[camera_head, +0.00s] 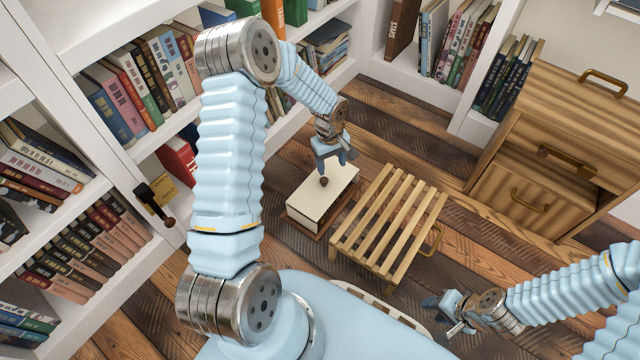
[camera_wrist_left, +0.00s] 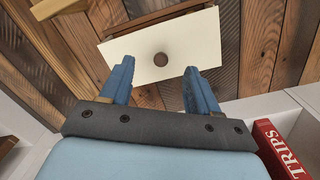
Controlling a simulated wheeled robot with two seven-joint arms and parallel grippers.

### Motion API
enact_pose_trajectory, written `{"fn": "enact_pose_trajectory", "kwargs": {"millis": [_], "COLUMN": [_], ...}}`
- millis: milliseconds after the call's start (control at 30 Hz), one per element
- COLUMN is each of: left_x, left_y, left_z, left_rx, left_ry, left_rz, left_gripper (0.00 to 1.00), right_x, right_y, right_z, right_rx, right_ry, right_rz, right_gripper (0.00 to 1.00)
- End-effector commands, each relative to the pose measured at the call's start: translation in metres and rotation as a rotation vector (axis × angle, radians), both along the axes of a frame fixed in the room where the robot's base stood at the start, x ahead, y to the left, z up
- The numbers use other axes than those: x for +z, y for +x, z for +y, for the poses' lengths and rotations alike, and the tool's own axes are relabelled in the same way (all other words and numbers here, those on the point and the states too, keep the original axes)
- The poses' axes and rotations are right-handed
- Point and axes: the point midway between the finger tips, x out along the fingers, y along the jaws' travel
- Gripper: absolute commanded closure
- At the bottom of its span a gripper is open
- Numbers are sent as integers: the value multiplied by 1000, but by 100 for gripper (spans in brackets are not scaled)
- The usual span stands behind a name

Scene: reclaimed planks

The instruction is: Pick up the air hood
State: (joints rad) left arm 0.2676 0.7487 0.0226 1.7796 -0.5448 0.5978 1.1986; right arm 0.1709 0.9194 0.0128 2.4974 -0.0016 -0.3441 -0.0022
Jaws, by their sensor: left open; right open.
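The air hood appears to be the cream box (camera_head: 312,205) with a small round brown knob (camera_head: 324,181) on top, standing on a brown base (camera_head: 304,226) on the floor. My left gripper (camera_head: 334,162) is open and empty, pointing down over the box. In the left wrist view the box's cream top (camera_wrist_left: 205,47) lies beyond the fingertips (camera_wrist_left: 157,70). The knob (camera_wrist_left: 160,59) shows roughly midway between the two fingers; contact does not show. My right gripper (camera_head: 441,317) is open and empty at lower right, well away from the box.
A slatted wooden stand (camera_head: 390,222) is close to the right of the box. White bookshelves (camera_head: 110,190) line the left and back, one holding a red book (camera_wrist_left: 280,150). A wooden drawer cabinet (camera_head: 550,130) stands at right. Plank floor (camera_head: 440,150) is clear between stand and cabinet.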

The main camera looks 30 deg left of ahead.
Motion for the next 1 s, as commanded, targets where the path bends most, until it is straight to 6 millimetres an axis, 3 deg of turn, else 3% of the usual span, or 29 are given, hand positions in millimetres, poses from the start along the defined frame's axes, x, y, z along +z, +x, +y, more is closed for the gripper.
{"fn": "enact_pose_trajectory", "kwargs": {"millis": [33, 133, 433, 667, 833, 1000], "left_x": [0, -2, -62, -82, -111, -128], "left_y": [7, 10, 9, 10, 10, 11], "left_z": [13, 25, 25, 26, 28, 28], "left_rx": [45, 95, 98, 97, 98, 98], "left_ry": [29, 59, 58, 58, 55, 56], "left_rz": [2, 13, 16, 14, 16, 12], "left_gripper": [39, 39, 39, 39, 39, 39], "right_x": [-8, -10, -19, -23, -31, -33], "right_y": [0, 0, 1, 1, 1, 1], "right_z": [-1, -1, -1, -1, -1, -1], "right_rx": [-1, -1, -3, -3, -4, -5], "right_ry": [0, 0, 0, 0, -1, -2], "right_rz": [0, 0, -2, -3, -5, -5], "right_gripper": [57, 57, 57, 57, 57, 57]}}
